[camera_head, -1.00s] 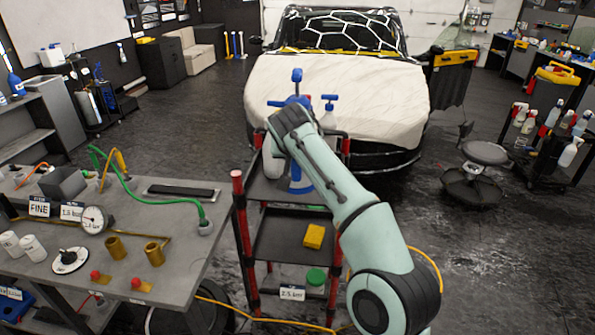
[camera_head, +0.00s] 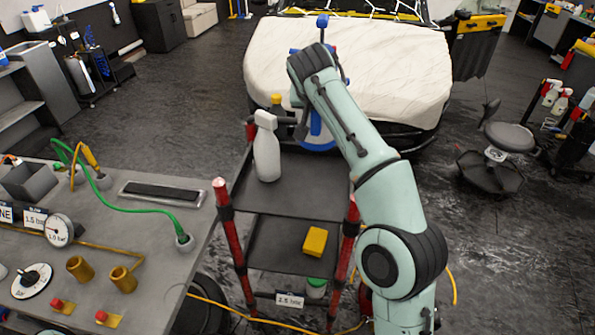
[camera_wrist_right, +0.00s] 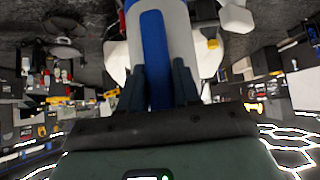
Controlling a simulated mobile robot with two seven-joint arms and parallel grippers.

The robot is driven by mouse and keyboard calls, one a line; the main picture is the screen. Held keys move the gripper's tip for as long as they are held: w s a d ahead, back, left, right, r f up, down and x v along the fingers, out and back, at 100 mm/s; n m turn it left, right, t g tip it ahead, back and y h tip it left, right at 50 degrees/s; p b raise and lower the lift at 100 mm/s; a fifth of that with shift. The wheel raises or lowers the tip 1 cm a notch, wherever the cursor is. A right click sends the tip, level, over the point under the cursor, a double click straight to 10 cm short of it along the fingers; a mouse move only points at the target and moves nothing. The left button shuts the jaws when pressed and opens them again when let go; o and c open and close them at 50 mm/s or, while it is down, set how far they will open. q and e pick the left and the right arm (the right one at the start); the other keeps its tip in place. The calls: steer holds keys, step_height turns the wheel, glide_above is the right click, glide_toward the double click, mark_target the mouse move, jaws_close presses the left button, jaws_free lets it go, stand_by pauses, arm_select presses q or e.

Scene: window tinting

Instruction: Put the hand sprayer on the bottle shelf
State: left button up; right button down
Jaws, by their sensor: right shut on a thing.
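My right gripper (camera_wrist_right: 158,75) is shut on a white and blue sprayer (camera_wrist_right: 155,45), whose blue strip runs between the fingers in the right wrist view. In the head view the sprayer's blue top (camera_head: 322,20) shows above my right wrist and its blue lower part (camera_head: 315,127) below it. My wrist hides the middle and the gripper. The sprayer is over the back right of the trolley's top shelf (camera_head: 300,185); I cannot tell whether it touches the shelf. My left gripper is out of view.
A white spray bottle (camera_head: 266,155) stands on the shelf's left side, with a dark yellow-topped bottle (camera_head: 277,103) behind it. The shelf's front is clear. Red posts (camera_head: 226,230) edge the trolley. A yellow sponge (camera_head: 315,240) lies lower. A workbench (camera_head: 150,225) is at left, a covered car behind.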

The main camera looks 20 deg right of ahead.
steer(key=shift+w+d, duration=0.15)
steer(key=shift+f, duration=0.15)
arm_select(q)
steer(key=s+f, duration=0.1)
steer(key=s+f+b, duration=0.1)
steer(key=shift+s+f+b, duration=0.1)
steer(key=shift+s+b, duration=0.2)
arm_select(e)
step_height(320, 180, down, 19)
steer(key=shift+s+f, duration=0.15)
steer(key=shift+s, duration=0.05)
steer(key=shift+w, duration=0.1)
steer(key=c, duration=0.8)
jaws_free()
steer(key=shift+f, duration=0.1)
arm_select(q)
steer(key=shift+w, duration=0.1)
